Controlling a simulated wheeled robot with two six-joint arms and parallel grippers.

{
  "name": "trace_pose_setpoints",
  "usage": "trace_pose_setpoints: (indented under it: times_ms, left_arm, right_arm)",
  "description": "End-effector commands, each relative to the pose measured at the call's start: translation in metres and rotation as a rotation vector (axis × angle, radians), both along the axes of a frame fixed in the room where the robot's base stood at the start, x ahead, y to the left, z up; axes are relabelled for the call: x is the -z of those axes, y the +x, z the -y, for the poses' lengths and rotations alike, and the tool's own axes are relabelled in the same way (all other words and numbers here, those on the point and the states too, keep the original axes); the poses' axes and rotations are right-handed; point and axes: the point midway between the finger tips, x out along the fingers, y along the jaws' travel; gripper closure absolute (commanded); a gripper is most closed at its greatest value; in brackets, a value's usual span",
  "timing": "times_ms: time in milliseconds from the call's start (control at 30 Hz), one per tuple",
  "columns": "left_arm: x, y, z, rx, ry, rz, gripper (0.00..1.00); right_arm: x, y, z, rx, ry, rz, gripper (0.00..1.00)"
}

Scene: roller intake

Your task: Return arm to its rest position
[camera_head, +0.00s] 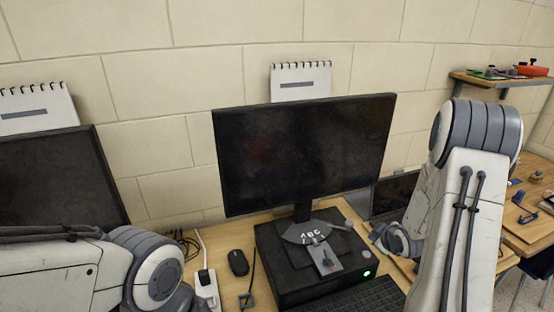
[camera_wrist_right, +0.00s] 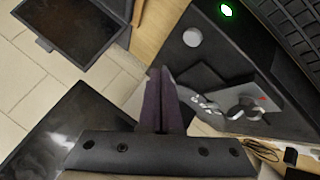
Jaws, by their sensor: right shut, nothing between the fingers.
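My right arm comes in from the right in the head view and is bent, with its elbow raised high. My right gripper (camera_head: 380,236) is partly hidden beside the right forearm, to the right of the computer case. In the right wrist view the dark fingers of the right gripper (camera_wrist_right: 158,78) are together with nothing between them. They are over the desk area, and I see no contact. My left arm shows at the lower left of the head view, but its gripper is out of view.
A monitor (camera_head: 304,150) stands on a black computer case (camera_head: 285,262) with a lit green button (camera_head: 367,274). A grey plate with a dial (camera_head: 325,259) and a keyboard (camera_head: 352,298) are at the front. A mouse (camera_head: 238,262) lies left. A laptop (camera_head: 393,192) stands behind my right arm.

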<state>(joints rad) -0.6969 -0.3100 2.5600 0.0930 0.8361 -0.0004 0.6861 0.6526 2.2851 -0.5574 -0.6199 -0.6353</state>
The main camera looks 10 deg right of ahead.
Motion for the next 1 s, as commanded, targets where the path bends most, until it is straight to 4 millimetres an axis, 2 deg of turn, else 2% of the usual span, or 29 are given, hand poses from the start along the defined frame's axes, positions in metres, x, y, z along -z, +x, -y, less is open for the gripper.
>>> trace_pose_setpoints:
  times_ms: [67, 167, 267, 300, 367, 433, 500, 567, 600, 700, 800, 900, 1000]
  left_arm:
    - [0.0, 0.0, 0.0, 0.0, 0.0, 0.0, 1.0]
    - [0.0, 0.0, 0.0, 0.0, 0.0, 0.0, 1.0]
    - [0.0, 0.0, 0.0, 0.0, 0.0, 0.0, 1.0]
    - [0.0, 0.0, 0.0, 0.0, 0.0, 0.0, 1.0]
    - [0.0, 0.0, 0.0, 0.0, 0.0, 0.0, 1.0]
    - [0.0, 0.0, 0.0, 0.0, 0.0, 0.0, 1.0]
    - [0.0, 0.0, 0.0, 0.0, 0.0, 0.0, 1.0]
    - [0.0, 0.0, 0.0, 0.0, 0.0, 0.0, 1.0]
    - [0.0, 0.0, 0.0, 0.0, 0.0, 0.0, 1.0]
    - [0.0, 0.0, 0.0, 0.0, 0.0, 0.0, 1.0]
    - [0.0, 0.0, 0.0, 0.0, 0.0, 0.0, 1.0]
    - [0.0, 0.0, 0.0, 0.0, 0.0, 0.0, 1.0]
    - [0.0, 0.0, 0.0, 0.0, 0.0, 0.0, 1.0]
  right_arm:
    - [-0.003, 0.003, -0.007, -0.005, 0.002, -0.005, 1.0]
    - [-0.015, 0.011, -0.034, -0.02, 0.016, -0.04, 1.0]
    - [-0.034, 0.017, -0.086, -0.037, 0.045, -0.104, 1.0]
    - [-0.042, 0.015, -0.112, -0.042, 0.061, -0.138, 1.0]
    - [-0.056, 0.008, -0.152, -0.048, 0.088, -0.188, 1.0]
    - [-0.07, -0.008, -0.198, -0.052, 0.12, -0.25, 1.0]
    - [-0.083, -0.032, -0.242, -0.058, 0.153, -0.315, 1.0]
    - [-0.094, -0.059, -0.276, -0.064, 0.18, -0.375, 1.0]
    - [-0.101, -0.079, -0.298, -0.07, 0.196, -0.416, 1.0]
    - [-0.116, -0.136, -0.34, -0.086, 0.229, -0.525, 1.0]
    - [-0.127, -0.19, -0.365, -0.103, 0.245, -0.628, 1.0]
    - [-0.134, -0.232, -0.376, -0.116, 0.248, -0.709, 1.0]
    - [-0.138, -0.256, -0.38, -0.125, 0.244, -0.76, 1.0]
